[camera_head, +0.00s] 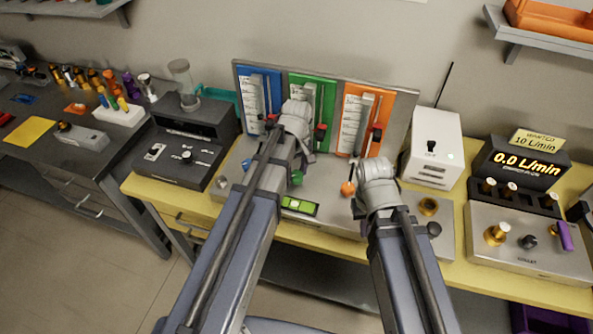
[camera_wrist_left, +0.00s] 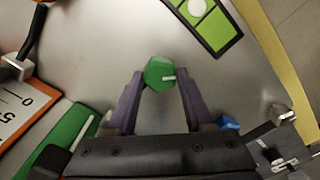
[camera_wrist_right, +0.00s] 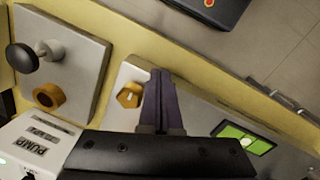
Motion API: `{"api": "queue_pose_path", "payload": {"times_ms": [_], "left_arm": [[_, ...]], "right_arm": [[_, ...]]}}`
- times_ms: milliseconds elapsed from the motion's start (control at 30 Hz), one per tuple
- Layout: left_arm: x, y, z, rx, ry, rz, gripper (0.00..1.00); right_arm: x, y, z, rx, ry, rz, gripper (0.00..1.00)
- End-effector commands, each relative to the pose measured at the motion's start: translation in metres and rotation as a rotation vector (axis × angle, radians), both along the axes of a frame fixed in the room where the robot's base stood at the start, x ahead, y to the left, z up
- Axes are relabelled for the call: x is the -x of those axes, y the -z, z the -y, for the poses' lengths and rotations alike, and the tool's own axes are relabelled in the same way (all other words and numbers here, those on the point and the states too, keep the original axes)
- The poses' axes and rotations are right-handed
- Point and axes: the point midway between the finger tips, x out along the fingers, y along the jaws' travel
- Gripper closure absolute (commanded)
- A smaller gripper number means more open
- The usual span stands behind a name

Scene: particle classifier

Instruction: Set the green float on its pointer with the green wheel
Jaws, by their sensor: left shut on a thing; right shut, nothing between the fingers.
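The green panel (camera_head: 312,92) carries a pale scale and a clear tube. I cannot make out its float or pointer clearly; my left arm covers its lower part. My left gripper (camera_head: 296,172) is below this panel and shut on the green wheel (camera_wrist_left: 159,73), which sits between its fingertips in the left wrist view. The wheel also shows in the head view (camera_head: 297,179), partly hidden. My right gripper (camera_wrist_right: 158,85) is shut and empty, above the grey bench unit near a brass knob (camera_wrist_right: 130,95).
The blue panel (camera_head: 260,88) and orange panel (camera_head: 362,115) flank the green one. An orange wheel (camera_head: 348,188) is beside my right wrist. A green level (camera_head: 299,206) lies at the unit's front. A white pump box (camera_head: 432,150) and a flow display (camera_head: 525,163) stand right.

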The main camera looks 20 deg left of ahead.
Motion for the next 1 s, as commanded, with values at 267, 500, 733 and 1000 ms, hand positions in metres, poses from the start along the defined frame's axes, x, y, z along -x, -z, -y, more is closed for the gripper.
{"api": "queue_pose_path", "payload": {"times_ms": [267,500,733,1000], "left_arm": [[0.0004,0.0001,0.0001,0.001,0.130,-0.001,1.00],[0.0004,0.0001,0.0001,0.001,0.178,-0.001,1.00],[0.0004,0.0001,0.0001,0.001,0.186,-0.001,1.00],[0.0004,0.0001,0.0001,0.001,0.185,-0.001,0.43]], "right_arm": [[0.0000,0.0001,0.0000,0.000,0.000,0.000,1.00],[0.0000,0.0001,0.0000,0.000,0.000,0.000,1.00],[0.0000,0.0001,0.0000,0.000,0.000,0.000,1.00],[0.0000,0.0001,0.0000,0.000,0.000,0.000,1.00]]}}
